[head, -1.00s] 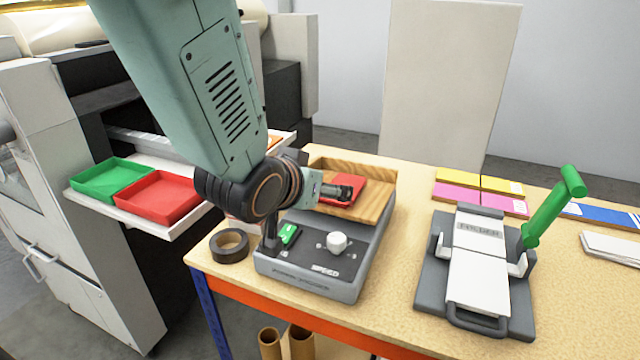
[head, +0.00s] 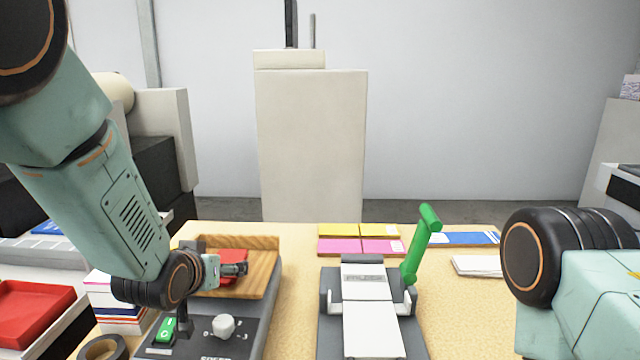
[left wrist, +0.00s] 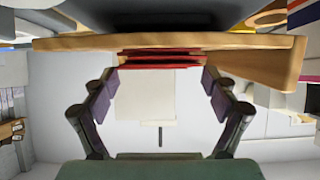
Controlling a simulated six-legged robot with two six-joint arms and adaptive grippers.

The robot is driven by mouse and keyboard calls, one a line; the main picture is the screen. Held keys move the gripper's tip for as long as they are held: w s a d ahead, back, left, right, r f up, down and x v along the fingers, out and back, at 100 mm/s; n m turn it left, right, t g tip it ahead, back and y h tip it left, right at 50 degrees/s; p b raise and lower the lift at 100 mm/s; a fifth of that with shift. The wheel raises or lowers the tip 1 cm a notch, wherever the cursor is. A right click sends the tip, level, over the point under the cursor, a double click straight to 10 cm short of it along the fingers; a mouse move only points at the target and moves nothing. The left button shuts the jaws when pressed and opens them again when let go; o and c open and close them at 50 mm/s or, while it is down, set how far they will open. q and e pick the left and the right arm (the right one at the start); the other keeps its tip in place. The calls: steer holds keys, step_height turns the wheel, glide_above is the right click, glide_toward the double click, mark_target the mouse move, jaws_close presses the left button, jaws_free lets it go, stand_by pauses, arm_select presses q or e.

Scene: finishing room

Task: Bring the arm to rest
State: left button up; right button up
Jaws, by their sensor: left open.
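My left gripper (head: 235,268) is low over the wooden tray of the grey machine, beside a red stack (head: 222,284). In the left wrist view, which is upside down, my left gripper (left wrist: 160,82) has its two fingers spread apart. The red stack (left wrist: 160,58) shows beyond and between the fingertips, with nothing gripped. The wooden tray (left wrist: 80,43) lies under the stack. My right arm enters at the right edge of the head view, bent. Its gripper is out of the frame.
The grey machine (head: 262,318) has a white knob (head: 223,326) and a green switch. A folder device (head: 373,325) with a raised green lever (head: 420,245) stands to its right. Coloured pads (head: 360,245) and white sheets (head: 478,265) lie behind. A red tray (head: 35,315) is at left.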

arm_select(q)
steer(key=shift+x, duration=0.85)
steer(key=shift+w+r, duration=0.2)
steer(key=shift+s+d, duration=0.1)
